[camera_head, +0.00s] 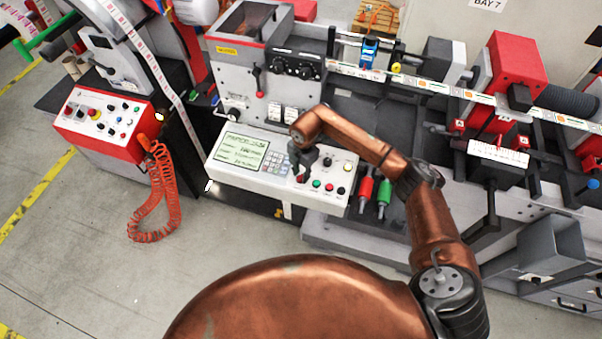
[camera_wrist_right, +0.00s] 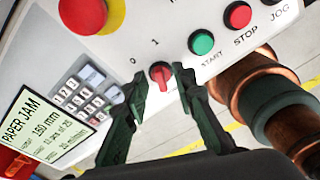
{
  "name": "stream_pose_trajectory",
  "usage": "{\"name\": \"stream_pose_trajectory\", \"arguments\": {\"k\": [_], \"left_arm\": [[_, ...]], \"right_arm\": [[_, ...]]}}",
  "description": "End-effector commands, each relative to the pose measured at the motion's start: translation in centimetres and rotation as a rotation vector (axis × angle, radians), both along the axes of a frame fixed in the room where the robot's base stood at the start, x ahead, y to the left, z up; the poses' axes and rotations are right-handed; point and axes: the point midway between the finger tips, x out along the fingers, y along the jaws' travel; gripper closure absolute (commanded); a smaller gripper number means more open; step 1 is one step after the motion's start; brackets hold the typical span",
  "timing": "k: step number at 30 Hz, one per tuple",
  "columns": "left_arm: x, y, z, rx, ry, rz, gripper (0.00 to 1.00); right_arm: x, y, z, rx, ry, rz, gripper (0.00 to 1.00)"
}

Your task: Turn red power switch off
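The red power switch (camera_wrist_right: 160,74) is a small rotary knob on the white control panel (camera_wrist_right: 60,45), between the marks 0 and 1. Its grip looks roughly upright in the right wrist view, about in line with the 1; its exact setting is hard to tell. My right gripper (camera_wrist_right: 161,78) is open, with one dark green fingertip on each side of the switch and small gaps visible. In the head view the right gripper (camera_head: 301,165) is over the panel and partly covers the switch. My left gripper is not in view.
Close to the switch are a green START button (camera_wrist_right: 201,42), a red STOP button (camera_wrist_right: 238,15), a keypad (camera_wrist_right: 84,97) and a screen (camera_wrist_right: 38,122) reading PAPER JAM. A red and yellow button (camera_wrist_right: 84,12) is beyond. Red and green screwdriver-like handles (camera_head: 366,191) hang right of the panel.

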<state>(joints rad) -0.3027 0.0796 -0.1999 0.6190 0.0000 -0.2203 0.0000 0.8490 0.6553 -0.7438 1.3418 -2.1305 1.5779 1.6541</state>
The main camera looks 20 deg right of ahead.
Motion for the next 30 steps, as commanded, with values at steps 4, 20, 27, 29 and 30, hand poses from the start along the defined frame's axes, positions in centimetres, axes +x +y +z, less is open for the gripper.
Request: {"name": "stream_pose_trajectory", "arguments": {"k": [4,20,27,29,30], "left_arm": [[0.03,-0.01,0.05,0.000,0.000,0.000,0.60],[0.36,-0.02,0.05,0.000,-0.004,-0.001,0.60],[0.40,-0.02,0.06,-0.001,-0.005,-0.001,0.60],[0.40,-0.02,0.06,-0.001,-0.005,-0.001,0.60],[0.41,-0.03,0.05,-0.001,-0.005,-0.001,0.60]], "right_arm": [[-0.03,-0.04,-0.42,0.001,-0.001,-0.001,0.75],[-0.03,-0.03,-0.38,0.001,0.000,-0.001,0.99],[-0.03,-0.03,-0.37,0.001,0.000,-0.001,1.00],[-0.03,-0.03,-0.37,0.001,0.000,-0.001,1.00],[-0.02,-0.04,-0.37,0.001,0.000,0.000,1.00]]}}
